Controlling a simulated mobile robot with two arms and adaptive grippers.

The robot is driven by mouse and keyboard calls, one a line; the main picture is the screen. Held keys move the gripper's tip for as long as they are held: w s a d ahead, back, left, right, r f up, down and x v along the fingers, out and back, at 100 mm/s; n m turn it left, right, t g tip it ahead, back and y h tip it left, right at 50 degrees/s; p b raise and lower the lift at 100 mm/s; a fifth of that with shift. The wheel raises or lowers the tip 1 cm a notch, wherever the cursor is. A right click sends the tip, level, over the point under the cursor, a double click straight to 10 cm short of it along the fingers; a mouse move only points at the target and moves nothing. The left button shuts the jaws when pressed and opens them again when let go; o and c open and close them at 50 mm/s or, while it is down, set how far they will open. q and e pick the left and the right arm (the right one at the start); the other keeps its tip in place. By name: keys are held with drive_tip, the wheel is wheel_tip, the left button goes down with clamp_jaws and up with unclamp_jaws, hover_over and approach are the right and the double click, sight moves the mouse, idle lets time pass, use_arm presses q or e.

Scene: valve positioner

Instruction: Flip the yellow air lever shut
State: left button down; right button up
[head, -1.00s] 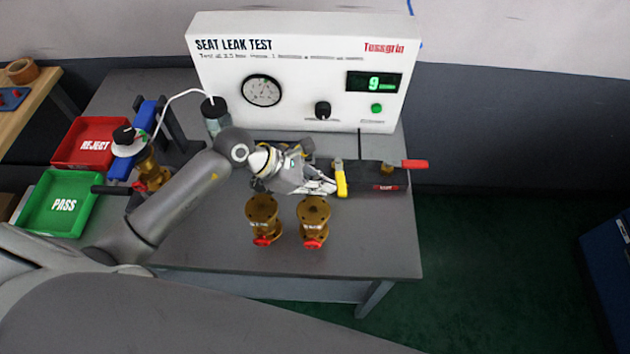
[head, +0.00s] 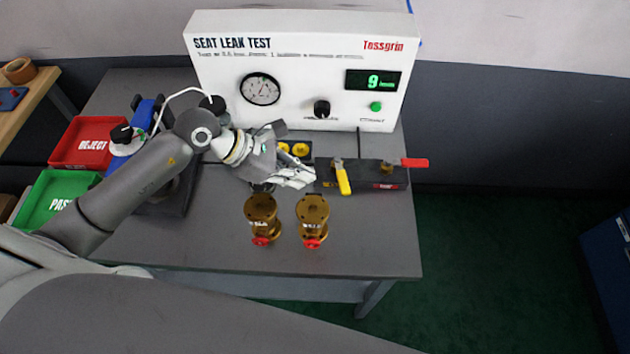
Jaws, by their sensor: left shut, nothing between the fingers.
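The yellow air lever (head: 343,178) stands on a black manifold block (head: 365,184) at the right of the bench. It points toward the front of the bench, slightly to the right. My left gripper (head: 312,178) is shut and empty. Its tip is just left of the yellow lever, with a small gap between them. My right gripper is not in view.
A red lever (head: 414,163) sticks out at the manifold's right end. Two brass valves (head: 261,220) (head: 312,222) stand just in front of my gripper. The white seat leak test panel (head: 300,70) stands behind. Red (head: 88,143) and green (head: 40,212) trays lie left. The front right of the bench is clear.

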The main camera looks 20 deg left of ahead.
use_arm(q)
drive_tip(key=v, duration=0.4)
drive_tip(key=shift+s+a+r, duration=0.1)
drive_tip(key=shift+a+r, duration=0.05)
drive_tip(key=shift+r, duration=0.1)
